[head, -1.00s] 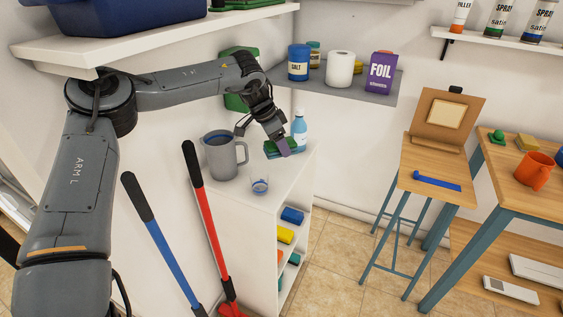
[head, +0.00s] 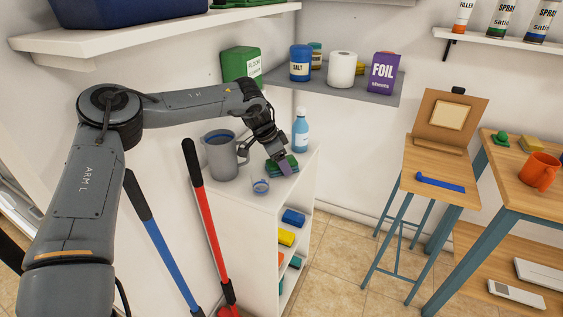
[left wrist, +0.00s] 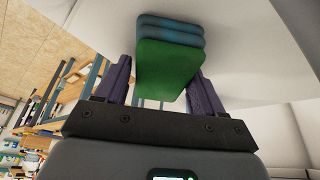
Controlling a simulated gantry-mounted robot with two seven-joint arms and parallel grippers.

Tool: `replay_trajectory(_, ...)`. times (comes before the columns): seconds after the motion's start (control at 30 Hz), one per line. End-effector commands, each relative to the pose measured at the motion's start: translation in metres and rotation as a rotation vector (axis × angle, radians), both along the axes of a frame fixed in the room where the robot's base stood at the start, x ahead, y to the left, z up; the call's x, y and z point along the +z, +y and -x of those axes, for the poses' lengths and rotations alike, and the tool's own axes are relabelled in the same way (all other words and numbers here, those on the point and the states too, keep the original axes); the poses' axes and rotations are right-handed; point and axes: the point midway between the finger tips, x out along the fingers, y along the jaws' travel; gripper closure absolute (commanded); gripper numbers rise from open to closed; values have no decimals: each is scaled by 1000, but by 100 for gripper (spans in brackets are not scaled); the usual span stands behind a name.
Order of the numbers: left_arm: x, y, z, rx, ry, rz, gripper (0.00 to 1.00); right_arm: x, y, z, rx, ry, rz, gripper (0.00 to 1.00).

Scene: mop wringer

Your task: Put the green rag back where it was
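The green rag (left wrist: 165,65) is a folded block with its green face toward the left wrist camera and bluish layers behind it. My left gripper (left wrist: 160,85) has a purple finger on each side of it, and the fingers look closed on its sides. In the head view the rag (head: 273,170) is at the fingertips of my left gripper (head: 283,165), low over the white cabinet top (head: 240,195). I cannot tell whether its underside touches the top. The fingers hide part of it. My right gripper is in no view.
A blue bottle (head: 301,132) stands behind. Red (head: 207,220) and blue (head: 165,250) handles lean at the cabinet's left. The grey shelf (head: 345,92) is above.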

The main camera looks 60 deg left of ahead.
Motion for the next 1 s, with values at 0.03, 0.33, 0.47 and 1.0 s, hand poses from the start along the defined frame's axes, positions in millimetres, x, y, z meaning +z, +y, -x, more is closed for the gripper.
replay_trajectory(0.03,0,0,0,0,0,0,23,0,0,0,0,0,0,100)
replay_trajectory(0.33,0,0,0,0,0,0,9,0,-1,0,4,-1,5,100)
replay_trajectory(0.47,3,0,0,0,0,0,9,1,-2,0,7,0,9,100)
replay_trajectory(1.0,63,5,24,0,-2,1,9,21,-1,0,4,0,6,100)
